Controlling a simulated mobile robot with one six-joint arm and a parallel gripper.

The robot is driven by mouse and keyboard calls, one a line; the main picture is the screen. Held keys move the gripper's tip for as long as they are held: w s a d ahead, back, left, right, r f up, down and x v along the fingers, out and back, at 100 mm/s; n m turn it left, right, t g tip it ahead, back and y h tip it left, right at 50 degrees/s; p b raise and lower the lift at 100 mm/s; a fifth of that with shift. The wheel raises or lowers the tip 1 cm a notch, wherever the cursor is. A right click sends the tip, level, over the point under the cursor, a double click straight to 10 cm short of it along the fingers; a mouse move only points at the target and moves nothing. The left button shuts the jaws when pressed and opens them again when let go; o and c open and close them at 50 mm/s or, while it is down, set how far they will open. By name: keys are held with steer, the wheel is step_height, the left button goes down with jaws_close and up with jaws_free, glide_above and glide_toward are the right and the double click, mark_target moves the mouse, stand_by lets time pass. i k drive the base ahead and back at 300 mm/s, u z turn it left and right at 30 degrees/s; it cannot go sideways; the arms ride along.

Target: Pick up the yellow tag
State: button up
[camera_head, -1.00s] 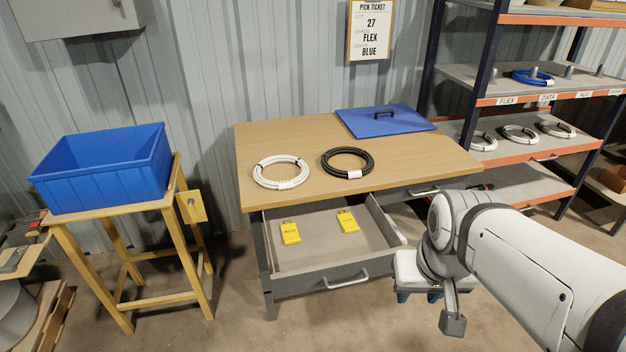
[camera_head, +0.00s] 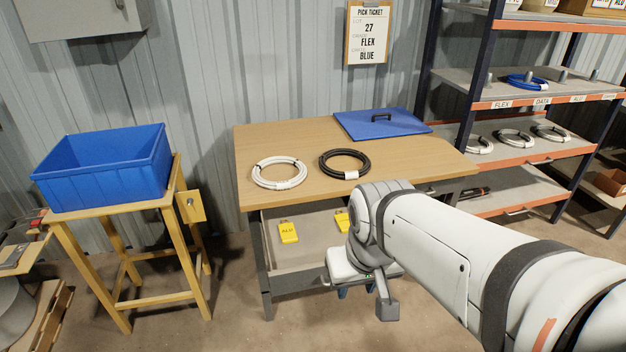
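Two yellow tags lie in the open drawer (camera_head: 308,240) under the wooden table. The left tag (camera_head: 288,233) is fully visible and bears dark lettering too small to read surely. The right tag (camera_head: 341,220) is partly hidden behind my arm. My gripper (camera_head: 343,292) shows only as small dark-blue tips below my white wrist, at the front right of the drawer. Most of it is hidden by the wrist, so its opening cannot be made out. It appears apart from both tags.
A white cable coil (camera_head: 279,173) and a black coil (camera_head: 345,163) lie on the table (camera_head: 300,140), with a blue lid (camera_head: 381,123) behind. A blue bin (camera_head: 105,170) sits on a wooden stand at left. Shelves (camera_head: 520,95) with coils stand at right.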

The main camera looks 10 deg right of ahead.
mark_target(342, 220)
steer(key=z, duration=0.05)
steer(key=i, duration=1)
steer(key=u, duration=0.1)
